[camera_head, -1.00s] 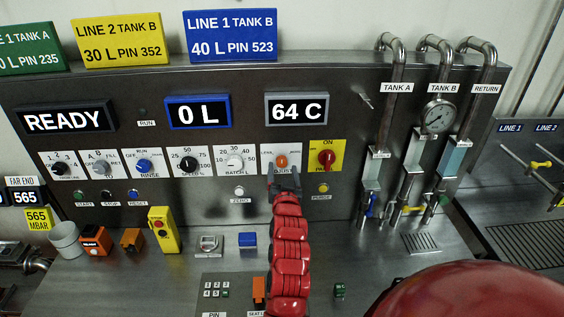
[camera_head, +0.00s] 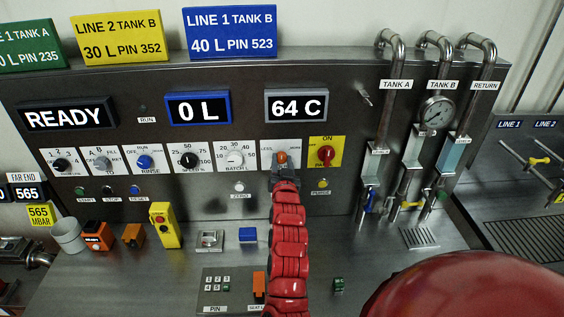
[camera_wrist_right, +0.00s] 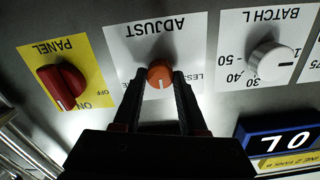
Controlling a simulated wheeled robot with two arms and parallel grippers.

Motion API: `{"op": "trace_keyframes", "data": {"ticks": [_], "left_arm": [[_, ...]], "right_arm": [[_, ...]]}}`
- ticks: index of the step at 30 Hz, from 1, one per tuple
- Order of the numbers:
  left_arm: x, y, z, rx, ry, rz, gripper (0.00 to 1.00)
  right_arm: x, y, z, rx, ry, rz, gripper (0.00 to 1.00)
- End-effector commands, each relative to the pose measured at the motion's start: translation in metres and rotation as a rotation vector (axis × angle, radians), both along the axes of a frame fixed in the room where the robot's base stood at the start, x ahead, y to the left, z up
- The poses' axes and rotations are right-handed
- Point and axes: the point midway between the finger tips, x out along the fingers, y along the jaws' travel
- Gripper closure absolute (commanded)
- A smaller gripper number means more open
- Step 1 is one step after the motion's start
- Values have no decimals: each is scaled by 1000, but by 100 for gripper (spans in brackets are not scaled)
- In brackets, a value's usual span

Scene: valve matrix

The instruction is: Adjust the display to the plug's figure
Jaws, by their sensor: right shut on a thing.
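The grey-framed display (camera_head: 296,106) on the steel panel reads 64 C. Below it is the orange ADJUST knob (camera_wrist_right: 160,74) on a white plate (camera_wrist_right: 133,49), which also carries the word LESS. In the head view the knob (camera_head: 281,157) shows just above my red arm. I cannot tell which thing is the plug. My left gripper is in neither current view.
The red PANEL knob (camera_head: 325,154) and white BATCH L knob (camera_head: 235,158) flank it closely. A blue-framed display (camera_head: 198,108) reads 0 L. At far left a small display (camera_head: 27,193) reads 565, above a yellow 565 MBAR label (camera_head: 40,215). Pipes stand at right.

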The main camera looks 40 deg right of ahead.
Motion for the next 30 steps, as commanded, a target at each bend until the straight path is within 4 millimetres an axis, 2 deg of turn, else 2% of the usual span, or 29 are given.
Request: {"op": "trace_keyframes", "data": {"ticks": [6,12,18,30], "left_arm": [[0,0,-4,0,0,0,50],[0,0,-34,0,0,0,50],[0,0,-53,0,0,0,50],[0,0,-56,0,0,0,50]], "right_arm": [[0,0,-2,-12,7,1,100],[0,2,-6,-153,86,2,100],[1,2,-3,-300,177,1,100],[1,2,-1,-358,222,1,100]]}}
